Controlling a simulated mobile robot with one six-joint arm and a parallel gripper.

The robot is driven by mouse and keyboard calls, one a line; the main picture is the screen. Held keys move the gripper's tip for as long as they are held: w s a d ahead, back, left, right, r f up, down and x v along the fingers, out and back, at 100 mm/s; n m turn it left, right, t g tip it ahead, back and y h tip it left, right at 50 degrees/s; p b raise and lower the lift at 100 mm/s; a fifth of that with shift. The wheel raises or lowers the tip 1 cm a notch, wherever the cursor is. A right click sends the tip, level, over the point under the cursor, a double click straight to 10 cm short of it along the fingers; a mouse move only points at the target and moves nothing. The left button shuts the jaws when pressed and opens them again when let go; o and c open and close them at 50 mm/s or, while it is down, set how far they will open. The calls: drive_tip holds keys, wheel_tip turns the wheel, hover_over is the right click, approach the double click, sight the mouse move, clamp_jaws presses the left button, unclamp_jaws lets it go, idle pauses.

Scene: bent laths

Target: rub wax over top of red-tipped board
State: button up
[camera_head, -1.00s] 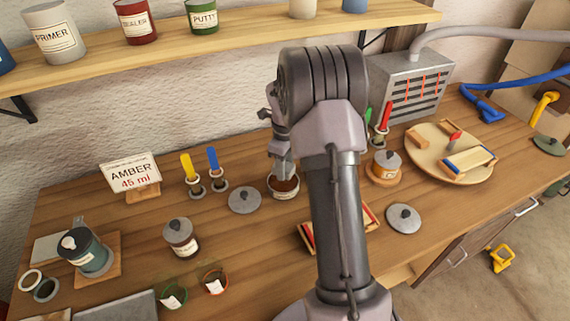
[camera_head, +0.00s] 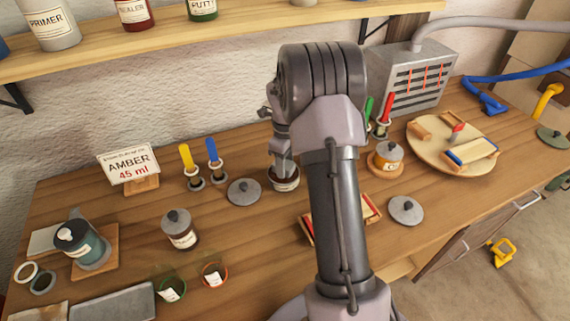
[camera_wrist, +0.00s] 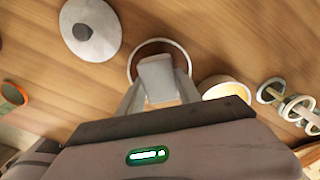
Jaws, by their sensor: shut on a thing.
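My gripper (camera_head: 284,172) is shut on a pale grey block-like piece (camera_wrist: 158,78). It is at the mouth of an open pot (camera_head: 285,186) with dark brown contents; the pot's rim also shows in the wrist view (camera_wrist: 133,58). I cannot tell whether the piece touches the contents. A red-edged wooden piece (camera_head: 372,209) lies on the bench, mostly hidden behind my arm. I cannot tell if it is the red-tipped board. A blue-edged board (camera_head: 470,153) and a small red-topped thing (camera_head: 457,131) are on a round wooden tray (camera_head: 425,155).
Grey lids (camera_head: 243,192), (camera_head: 406,210) lie left and right of the pot. A shelf (camera_head: 230,37) hangs above.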

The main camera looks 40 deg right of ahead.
drive_tip(key=shift+f+b, duration=0.55)
drive_tip(key=shift+f, duration=0.05)
idle(1.3)
drive_tip(key=shift+r, duration=0.1)
wheel_tip(320, 180, up, 7)
drive_tip(key=p, duration=0.4)
drive_tip(key=shift+p, duration=0.35)
